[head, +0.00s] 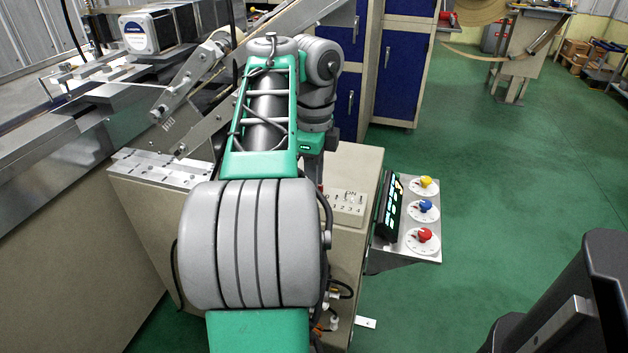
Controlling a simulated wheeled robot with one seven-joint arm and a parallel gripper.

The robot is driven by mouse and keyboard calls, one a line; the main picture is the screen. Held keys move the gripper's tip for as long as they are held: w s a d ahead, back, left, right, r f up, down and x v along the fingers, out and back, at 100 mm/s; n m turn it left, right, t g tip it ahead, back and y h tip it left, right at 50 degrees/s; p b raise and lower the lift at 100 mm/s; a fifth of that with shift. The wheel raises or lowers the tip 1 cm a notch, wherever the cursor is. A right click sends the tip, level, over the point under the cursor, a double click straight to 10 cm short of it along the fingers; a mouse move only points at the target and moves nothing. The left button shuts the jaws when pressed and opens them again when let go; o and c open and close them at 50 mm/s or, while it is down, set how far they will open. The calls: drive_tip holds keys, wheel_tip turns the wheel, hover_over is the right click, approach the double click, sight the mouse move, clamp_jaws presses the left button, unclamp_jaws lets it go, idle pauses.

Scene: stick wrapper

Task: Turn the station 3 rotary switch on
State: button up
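The station switch panel (348,207) is a pale plate on top of the beige cabinet, right of my arm. It bears an "ON" mark and a row of small numbers that seems to run from 1 to 4. Small switch details show above the numbers, but the station 3 switch and its setting are too small to make out. My arm covers the area to the panel's left. My gripper (320,172) seems to point down behind the arm's last links, just left of and beyond the panel. Its fingers are mostly hidden, and I cannot tell whether they are open or touching anything.
Right of the cabinet (345,163), a dark control box (389,207) with lit buttons stands beside a metal plate with yellow (425,182), blue (425,205) and red (425,234) knobs. Machine rails (60,150) fill the left.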

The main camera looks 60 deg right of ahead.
clamp_jaws()
drive_tip(key=shift+n, duration=0.3)
idle(0.3)
drive_tip(key=n, duration=1.1)
drive_tip(key=shift+n+b, duration=0.3)
drive_tip(key=shift+n, duration=2.5)
